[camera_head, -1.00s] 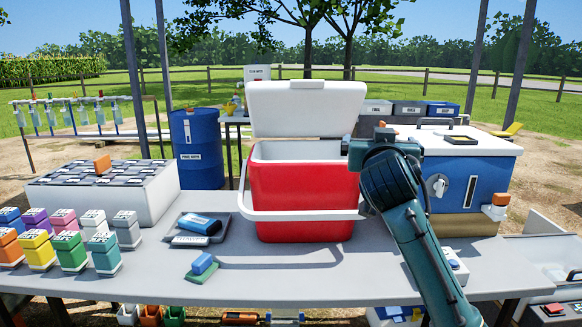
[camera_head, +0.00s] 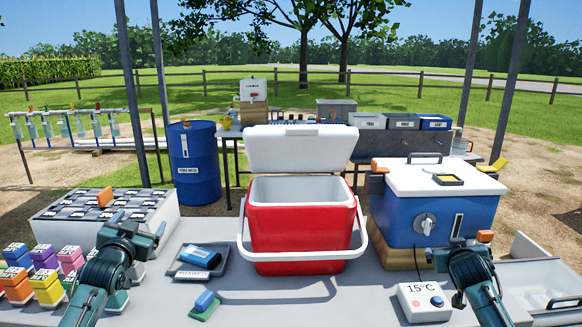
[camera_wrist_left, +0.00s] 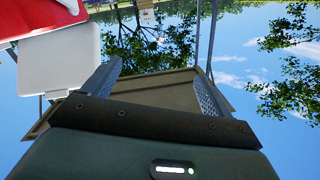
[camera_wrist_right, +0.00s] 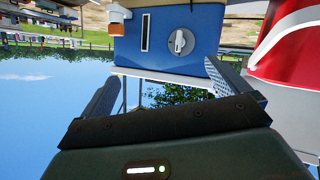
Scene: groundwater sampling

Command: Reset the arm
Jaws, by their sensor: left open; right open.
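My left gripper (camera_head: 135,222) is at the left front in the head view, in front of the white sample box. In the left wrist view (camera_wrist_left: 155,80) its jaws are apart and empty, with a tan panel behind them. My right gripper (camera_head: 466,246) is at the right front, in front of the blue cooler and close to the 15°C device. In the right wrist view (camera_wrist_right: 168,85) its jaws are apart and nothing is between them. Both forearms rise from the bottom edge. The left arm hides some of the coloured bottles.
A red cooler (camera_head: 300,225) with its white lid (camera_head: 300,147) open stands mid-table. The blue cooler (camera_head: 400,216) is shut. A 15°C device (camera_head: 424,302), a grey tray (camera_head: 176,271), a blue-green sponge (camera_head: 204,304) and coloured bottles (camera_head: 46,288) lie around.

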